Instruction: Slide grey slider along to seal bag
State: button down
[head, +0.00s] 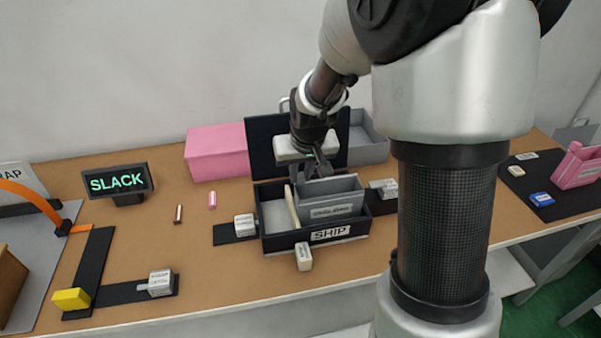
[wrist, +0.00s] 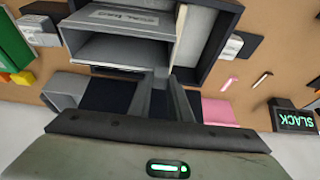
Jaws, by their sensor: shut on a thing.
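A grey open-topped bag (head: 345,189) with a label on its front stands in the right part of the black SHIP box (head: 275,243). The bag also shows in the wrist view (wrist: 115,50), its opening towards my gripper. My gripper (head: 309,174) points down at the bag's back left corner. In the wrist view my gripper (wrist: 161,80) is shut on a small grey piece at the bag's edge, which I take to be the grey slider. The fingers hide most of it, so its exact seat on the rim is unclear.
A cream panel (head: 292,206) stands left of the bag. Labelled white blocks (head: 244,224) (head: 304,257) sit at the box's sides and front. Behind are a pink box (head: 217,152) and a grey bin (head: 369,143).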

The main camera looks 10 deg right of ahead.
jog(key=d+b, duration=0.2)
jog(key=d, duration=1.1)
jog(key=shift+d, duration=0.25)
jog(key=c, duration=1.6)
grip_release()
jog(key=p+v, duration=0.2)
jog(key=v, duration=1.5)
jog(key=shift+s+r, duration=0.15)
